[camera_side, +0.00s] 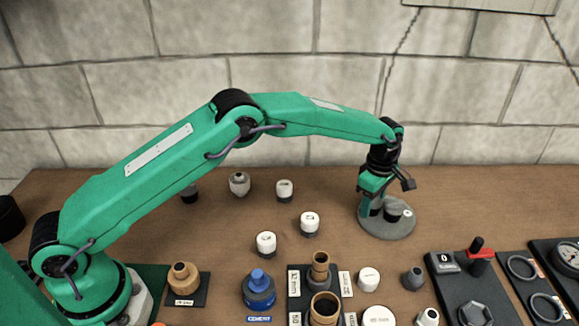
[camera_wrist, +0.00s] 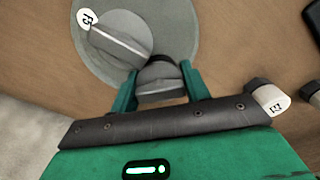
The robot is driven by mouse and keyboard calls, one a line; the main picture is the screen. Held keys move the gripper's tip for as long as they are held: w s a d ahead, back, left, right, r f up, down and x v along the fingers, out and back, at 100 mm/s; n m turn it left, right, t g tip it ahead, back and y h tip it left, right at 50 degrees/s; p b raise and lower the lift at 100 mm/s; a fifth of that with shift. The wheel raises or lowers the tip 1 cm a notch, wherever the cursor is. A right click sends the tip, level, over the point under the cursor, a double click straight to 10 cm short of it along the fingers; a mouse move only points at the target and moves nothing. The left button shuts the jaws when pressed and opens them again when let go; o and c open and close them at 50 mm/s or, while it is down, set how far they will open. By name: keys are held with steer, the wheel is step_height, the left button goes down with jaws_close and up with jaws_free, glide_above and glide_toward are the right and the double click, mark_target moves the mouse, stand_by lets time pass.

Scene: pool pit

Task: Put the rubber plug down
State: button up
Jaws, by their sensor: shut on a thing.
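My gripper (camera_wrist: 158,88) points down over a round grey disc (camera_wrist: 185,30) and its green fingers are shut on a grey rubber plug (camera_wrist: 160,80). In the side view my gripper (camera_side: 376,207) is low over the left part of the disc (camera_side: 375,228). The fingers partly hide the held plug there, and I cannot tell whether it touches the disc. A second grey round piece (camera_wrist: 120,40) with a pale line across its top stands on the disc beside the held plug; it also shows in the side view (camera_side: 395,208).
A white tag (camera_wrist: 87,17) marks the disc's edge. Several white-topped pieces (camera_side: 309,220) stand left of the disc. In front are a blue fitting (camera_side: 259,288), brown pipe pieces (camera_side: 320,265) and a black panel with a red handle (camera_side: 478,250). The wall is behind.

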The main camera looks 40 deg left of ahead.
steer(key=shift+f, duration=0.1)
steer(key=o, duration=1)
step_height(320, 180, up, 12)
stand_by(0.5)
stand_by(0.5)
